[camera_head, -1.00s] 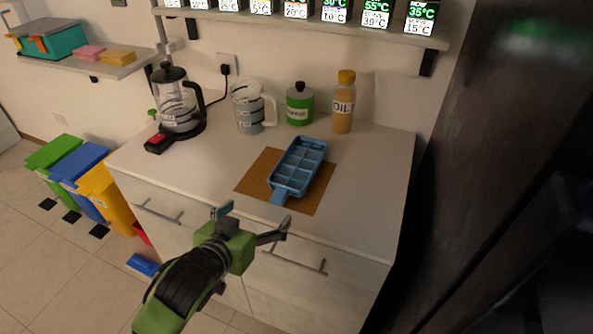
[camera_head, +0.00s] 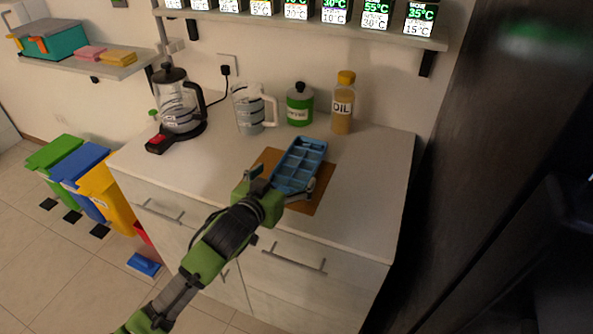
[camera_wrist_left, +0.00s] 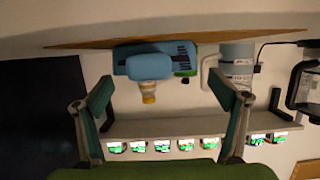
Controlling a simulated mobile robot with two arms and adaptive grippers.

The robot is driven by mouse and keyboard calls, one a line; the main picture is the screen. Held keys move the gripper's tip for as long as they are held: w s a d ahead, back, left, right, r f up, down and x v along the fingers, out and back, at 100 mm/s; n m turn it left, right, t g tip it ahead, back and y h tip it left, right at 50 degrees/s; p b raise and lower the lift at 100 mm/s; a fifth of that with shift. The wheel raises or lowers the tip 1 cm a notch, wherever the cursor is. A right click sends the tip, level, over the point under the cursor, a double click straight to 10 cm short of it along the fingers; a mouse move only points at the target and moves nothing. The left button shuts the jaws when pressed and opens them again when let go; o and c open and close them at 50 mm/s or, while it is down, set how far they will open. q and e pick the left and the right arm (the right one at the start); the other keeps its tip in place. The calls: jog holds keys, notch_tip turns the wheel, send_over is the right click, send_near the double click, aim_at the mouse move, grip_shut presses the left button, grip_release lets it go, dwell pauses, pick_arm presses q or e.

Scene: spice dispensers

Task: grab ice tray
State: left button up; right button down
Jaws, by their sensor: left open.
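The blue ice tray (camera_head: 302,160) lies on a brown square mat (camera_head: 319,196) on the white counter. Its near end with the handle is largely hidden behind my left gripper in the head view. My left gripper (camera_head: 282,182) is open at the tray's near end, with one finger to each side. In the left wrist view the tray (camera_wrist_left: 148,66) shows with its handle end facing me, ahead of and between the spread fingers of the left gripper (camera_wrist_left: 165,100). I see no finger touching it. My right gripper is not in view.
Behind the tray stand an oil bottle (camera_head: 343,104), a green canister (camera_head: 299,106) and a measuring jug (camera_head: 249,110). A kettle (camera_head: 178,105) stands at the counter's back left. A shelf with temperature displays (camera_head: 330,20) hangs above. The counter's right side is clear.

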aim_at(293, 179)
pick_arm(q)
jog(key=shift+x, duration=2.25)
jog(key=shift+d, duration=0.2)
jog(key=c, duration=1.4)
jog(key=shift+r, duration=0.15)
jog(key=shift+c, duration=0.5)
jog(key=shift+r, duration=1.3)
jog(key=s+d+r, duration=0.3)
jog(key=s+r, duration=0.7)
jog(key=s, duration=0.3)
jog(key=shift+s+d+r+b, duration=0.15)
jog(key=shift+s+d+b, duration=0.1)
jog(key=shift+d+b, duration=0.1)
